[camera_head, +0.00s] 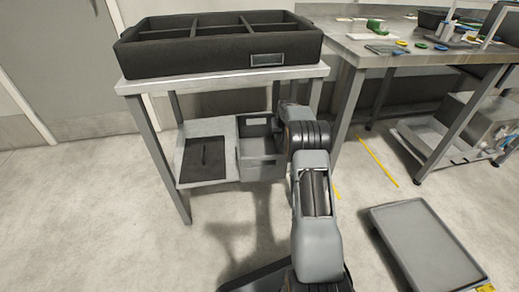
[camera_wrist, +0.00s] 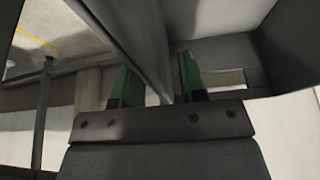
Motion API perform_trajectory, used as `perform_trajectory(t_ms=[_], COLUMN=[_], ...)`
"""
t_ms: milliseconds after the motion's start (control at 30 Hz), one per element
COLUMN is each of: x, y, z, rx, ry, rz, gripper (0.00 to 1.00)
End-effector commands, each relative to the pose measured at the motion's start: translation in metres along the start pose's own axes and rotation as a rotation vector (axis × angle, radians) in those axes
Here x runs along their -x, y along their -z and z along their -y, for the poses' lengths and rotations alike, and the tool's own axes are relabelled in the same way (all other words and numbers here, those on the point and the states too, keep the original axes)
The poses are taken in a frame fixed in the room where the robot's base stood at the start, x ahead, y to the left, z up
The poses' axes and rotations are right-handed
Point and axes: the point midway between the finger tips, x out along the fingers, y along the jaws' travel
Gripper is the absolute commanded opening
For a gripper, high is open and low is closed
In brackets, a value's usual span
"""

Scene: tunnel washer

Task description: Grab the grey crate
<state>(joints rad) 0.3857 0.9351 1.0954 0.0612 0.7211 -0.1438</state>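The grey crate (camera_head: 258,148) sits on the lower shelf of the small table, at its right end. It is open at the top, and my arm hides its right side. In the wrist view, one crate wall (camera_wrist: 137,38) runs between the two green fingers of my gripper (camera_wrist: 160,72). The fingers stand apart, one on each side of the wall. A gap shows between the wall and the right finger. In the head view my gripper is hidden behind my arm.
The small table (camera_head: 138,84) carries a large black divided tray (camera_head: 210,60). A dark panel (camera_head: 202,160) lies on the shelf left of the crate. A workbench (camera_head: 375,58) stands to the right. A low grey platform (camera_head: 430,250) is on the floor at the lower right.

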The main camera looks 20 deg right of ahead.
Motion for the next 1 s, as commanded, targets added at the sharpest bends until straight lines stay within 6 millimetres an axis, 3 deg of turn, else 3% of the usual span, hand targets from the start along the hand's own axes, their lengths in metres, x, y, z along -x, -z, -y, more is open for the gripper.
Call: perform_trajectory(t_ms=[67, 400, 1000], x=[0.0000, 0.0002, 0.0003], y=[0.0000, 0.0001, 0.0001], z=[0.0000, -0.0001, -0.0002], rx=[0.000, 0.000, 0.000], ry=[0.000, 0.000, 0.000], rz=[0.000, 0.000, 0.000], gripper=[0.33, 0.00, 0.00])
